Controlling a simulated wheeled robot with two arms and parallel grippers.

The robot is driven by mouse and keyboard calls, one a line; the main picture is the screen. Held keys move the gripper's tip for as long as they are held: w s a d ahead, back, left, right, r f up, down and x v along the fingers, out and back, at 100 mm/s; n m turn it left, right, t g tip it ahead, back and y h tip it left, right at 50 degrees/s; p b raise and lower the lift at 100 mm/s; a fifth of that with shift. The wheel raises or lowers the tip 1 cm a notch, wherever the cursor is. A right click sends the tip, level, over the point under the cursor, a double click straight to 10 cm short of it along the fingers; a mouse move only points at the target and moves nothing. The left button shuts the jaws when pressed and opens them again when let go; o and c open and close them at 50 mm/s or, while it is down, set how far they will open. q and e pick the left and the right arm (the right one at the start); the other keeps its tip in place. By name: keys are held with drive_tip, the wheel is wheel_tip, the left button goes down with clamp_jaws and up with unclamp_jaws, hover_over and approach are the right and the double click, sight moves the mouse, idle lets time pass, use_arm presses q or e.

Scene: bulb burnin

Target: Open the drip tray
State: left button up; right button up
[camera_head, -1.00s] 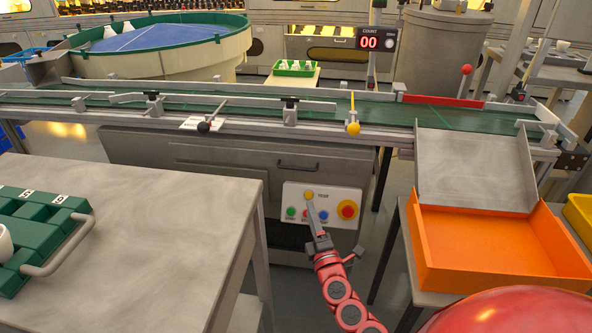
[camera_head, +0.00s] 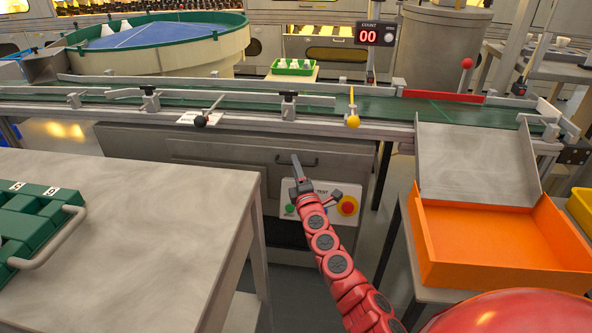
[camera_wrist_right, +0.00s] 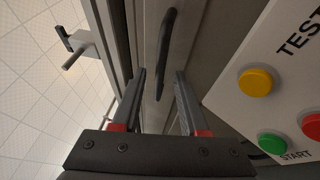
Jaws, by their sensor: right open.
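The drip tray appears to be the wide grey drawer front (camera_head: 220,153) under the conveyor; it looks shut, and no label on it is readable. Its dark bar handle (camera_head: 312,162) is near the right end of the front. My right gripper (camera_head: 296,162) is at the handle's left part in the head view and partly covers it. In the right wrist view, my right gripper (camera_wrist_right: 159,76) is open, and the handle (camera_wrist_right: 166,48) shows in line with the gap, mostly beyond the fingertips. I cannot tell whether they touch. My left gripper is not in view.
The test panel (camera_head: 325,187) with coloured buttons is just below the handle, partly behind my right arm. A grey table (camera_head: 130,220) stands at the left front and an orange bin (camera_head: 480,245) at the right. The conveyor (camera_head: 250,105) runs above the drawer.

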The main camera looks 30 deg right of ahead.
clamp_jaws()
idle(1.5)
